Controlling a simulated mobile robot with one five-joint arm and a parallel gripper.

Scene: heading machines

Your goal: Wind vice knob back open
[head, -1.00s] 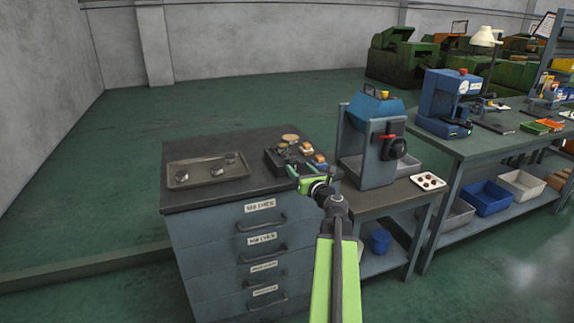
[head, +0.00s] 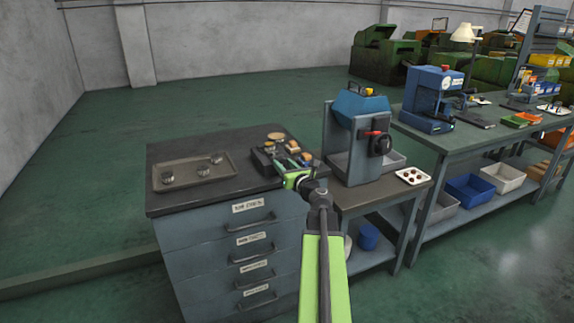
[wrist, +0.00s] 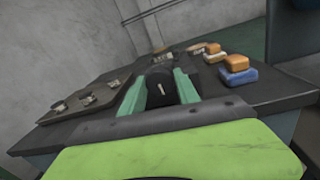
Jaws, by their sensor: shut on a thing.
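The vice (head: 265,160) is a small dark block on the top of the grey drawer cabinet, near its right side. It also shows beyond the fingers in the wrist view (wrist: 165,58). Its knob (wrist: 160,84) is black and round with a pale mark, and sits between my green fingers in the wrist view. My gripper (head: 284,163) reaches to the vice from the front right and is shut on the knob. The fingers partly hide the knob's sides, and the knob is too small to make out in the head view.
A tray (head: 232,172) with several small metal parts lies left of the vice. Orange and blue blocks (wrist: 236,70) lie to the vice's right. A blue-topped machine (head: 357,140) stands close on the right bench. Floor behind the cabinet is clear.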

